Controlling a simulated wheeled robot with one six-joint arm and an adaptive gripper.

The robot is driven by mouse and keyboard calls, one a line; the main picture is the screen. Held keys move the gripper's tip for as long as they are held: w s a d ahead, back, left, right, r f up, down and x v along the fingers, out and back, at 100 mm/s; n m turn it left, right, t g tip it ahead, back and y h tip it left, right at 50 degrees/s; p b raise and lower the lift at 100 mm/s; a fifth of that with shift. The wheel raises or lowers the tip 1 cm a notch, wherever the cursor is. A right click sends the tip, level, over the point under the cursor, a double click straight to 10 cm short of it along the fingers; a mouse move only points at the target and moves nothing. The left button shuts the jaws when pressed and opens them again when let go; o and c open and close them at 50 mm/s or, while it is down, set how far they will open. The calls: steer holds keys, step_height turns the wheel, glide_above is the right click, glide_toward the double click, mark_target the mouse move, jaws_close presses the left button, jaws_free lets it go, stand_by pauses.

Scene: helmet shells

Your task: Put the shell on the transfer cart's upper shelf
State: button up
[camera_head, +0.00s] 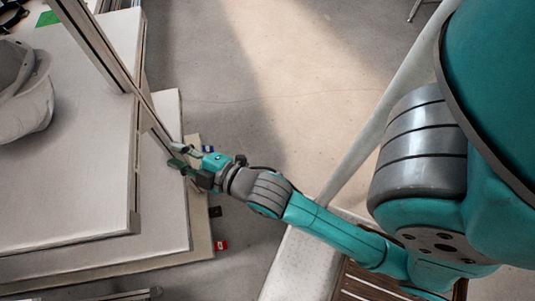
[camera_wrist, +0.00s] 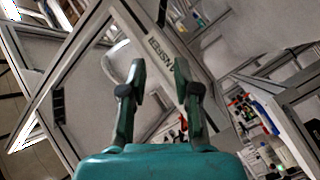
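A whitish-grey helmet shell (camera_head: 22,95) sits at the left edge of the head view, partly cut off by the frame. It rests on the upper shelf (camera_head: 75,170) of a tiered, metal-framed unit, which looks like the transfer cart. My gripper (camera_head: 180,157) is right of the shell, beside the unit's upright post, with nothing visible in it. In the wrist view my gripper's two dark green fingers (camera_wrist: 159,72) stand apart with a gap between them. A pale rounded shape (camera_wrist: 122,62) shows behind the left finger; I cannot tell if it is the shell.
A slanted metal post (camera_head: 95,45) rises from the unit's right side, close to my gripper. Lower pale tiers (camera_head: 172,225) stick out beyond the upper shelf. A green patch (camera_head: 48,18) lies at the back. Bare floor (camera_head: 290,95) is clear to the right.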

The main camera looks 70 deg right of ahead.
steer(key=s+f+m, duration=0.2)
steer(key=s+m, duration=0.1)
steer(key=s, duration=0.5)
steer(key=s+f+m+g, duration=0.1)
steer(key=s+f+m, duration=0.1)
steer(key=s, duration=0.7)
steer(key=s+f+m+g, duration=0.1)
steer(key=s+m, duration=0.3)
steer(key=s, duration=0.5)
steer(key=shift+s+a+f+m+y, duration=0.15)
steer(key=shift+a+f+m+y, duration=0.2)
steer(key=shift+f, duration=0.5)
